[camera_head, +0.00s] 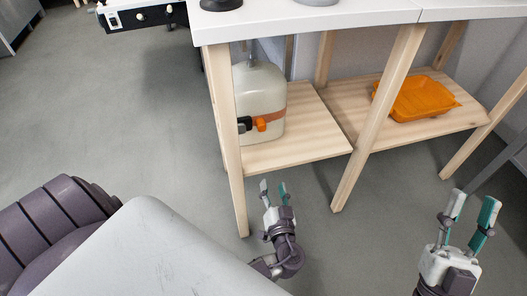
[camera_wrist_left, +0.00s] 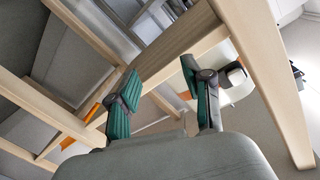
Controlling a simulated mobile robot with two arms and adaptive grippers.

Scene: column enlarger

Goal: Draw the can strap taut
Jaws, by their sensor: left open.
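A cream can (camera_head: 262,88) stands upright on the lower wooden shelf, partly behind a front post. An orange-brown strap (camera_head: 276,117) runs around its lower half, with a black buckle (camera_head: 243,125) and a bright orange tab (camera_head: 261,124) at the front. My left gripper (camera_head: 273,187) is open and empty, below and in front of the shelf edge, apart from the can. In the left wrist view its fingers (camera_wrist_left: 160,76) are spread, with part of the can (camera_wrist_left: 240,92) beyond the right finger. My right gripper (camera_head: 473,206) is open and empty at the lower right.
An orange tray (camera_head: 422,100) sits on the right part of the lower shelf (camera_head: 310,135). Wooden posts (camera_head: 375,125) frame the shelf openings, and a white top (camera_head: 310,22) covers them. The grey floor (camera_head: 130,130) to the left is open.

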